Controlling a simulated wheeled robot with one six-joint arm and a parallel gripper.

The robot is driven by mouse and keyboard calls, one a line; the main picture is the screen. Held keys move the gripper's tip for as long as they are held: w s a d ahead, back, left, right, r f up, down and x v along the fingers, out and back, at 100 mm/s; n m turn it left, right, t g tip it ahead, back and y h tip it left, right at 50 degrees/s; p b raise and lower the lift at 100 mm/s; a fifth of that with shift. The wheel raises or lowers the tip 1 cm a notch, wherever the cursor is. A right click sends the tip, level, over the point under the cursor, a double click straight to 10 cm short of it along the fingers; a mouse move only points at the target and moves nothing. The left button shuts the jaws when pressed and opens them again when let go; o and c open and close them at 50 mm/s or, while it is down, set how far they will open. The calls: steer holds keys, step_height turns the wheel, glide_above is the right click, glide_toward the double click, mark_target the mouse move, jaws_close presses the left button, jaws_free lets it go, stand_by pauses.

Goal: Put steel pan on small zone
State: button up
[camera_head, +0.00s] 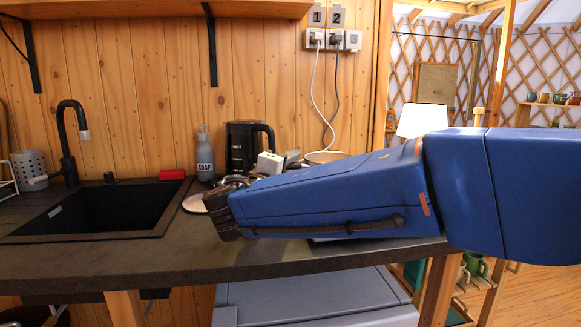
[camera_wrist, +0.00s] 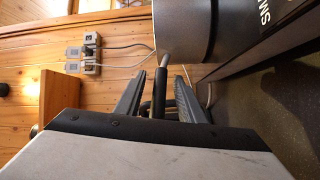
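The steel pan (camera_wrist: 185,28) shows in the wrist view as a smooth silver wall at the top, cut off by the frame. Its handle (camera_wrist: 162,85) runs down between the fingers of my gripper (camera_wrist: 161,78). The fingers stand apart, one on each side, with a gap visible beside the handle. A dark panel (camera_wrist: 245,22) with the letters "SMA" lies beside the pan; the small zone is not clearly seen. In the head view my gripper (camera_head: 225,210) is low over the counter, and I cannot make out the pan there.
Cables hang from wall sockets (camera_head: 333,40). My blue arm hides much of the counter's right side.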

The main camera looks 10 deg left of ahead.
steer(key=shift+s+a+r, duration=0.1)
steer(key=shift+s, duration=0.1)
steer(key=v, duration=1.1)
steer(key=shift+s, duration=0.3)
steer(key=shift+a, duration=0.15)
